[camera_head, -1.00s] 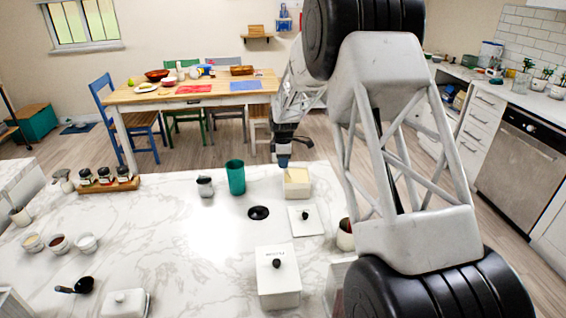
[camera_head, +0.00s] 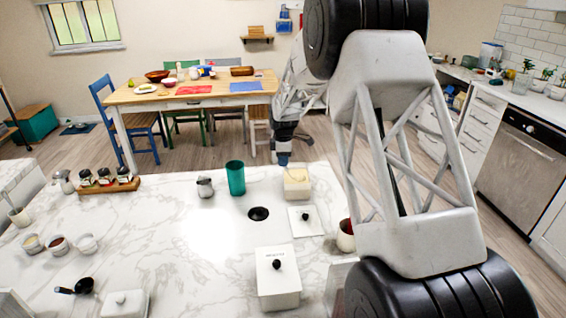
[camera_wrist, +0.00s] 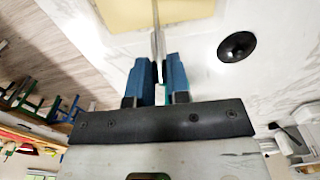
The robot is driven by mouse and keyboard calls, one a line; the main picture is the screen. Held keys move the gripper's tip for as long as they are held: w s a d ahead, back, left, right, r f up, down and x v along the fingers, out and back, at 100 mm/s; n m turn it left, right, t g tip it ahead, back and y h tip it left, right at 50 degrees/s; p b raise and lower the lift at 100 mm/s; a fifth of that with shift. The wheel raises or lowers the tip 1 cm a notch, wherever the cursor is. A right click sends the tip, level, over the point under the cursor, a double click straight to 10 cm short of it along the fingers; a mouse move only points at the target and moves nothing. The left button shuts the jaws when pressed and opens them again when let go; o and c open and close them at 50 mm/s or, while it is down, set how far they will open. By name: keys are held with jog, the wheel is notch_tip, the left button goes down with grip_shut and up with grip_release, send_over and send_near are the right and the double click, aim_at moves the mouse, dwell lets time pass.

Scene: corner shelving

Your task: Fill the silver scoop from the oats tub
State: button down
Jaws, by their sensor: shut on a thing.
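The oats tub (camera_head: 297,192) is a square white tub on the marble counter, open at the top and showing pale yellow oats. In the wrist view the oats (camera_wrist: 185,10) show at the top edge. My gripper (camera_head: 283,160) is at the tub's far left edge. In the wrist view, my gripper's blue fingers (camera_wrist: 158,75) are shut on the thin grey handle of the silver scoop (camera_wrist: 157,38), which points toward the tub. The scoop's bowl is out of sight, so I cannot tell whether it holds oats.
A square white lid (camera_head: 305,222) lies in front of the tub. A lidded white canister (camera_head: 279,285) stands nearer. A round black piece (camera_head: 258,214), a teal cup (camera_head: 236,178) and a small metal jug (camera_head: 205,187) stand to the left. The counter's left middle is clear.

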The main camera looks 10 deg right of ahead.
jog(key=shift+r, duration=3.75)
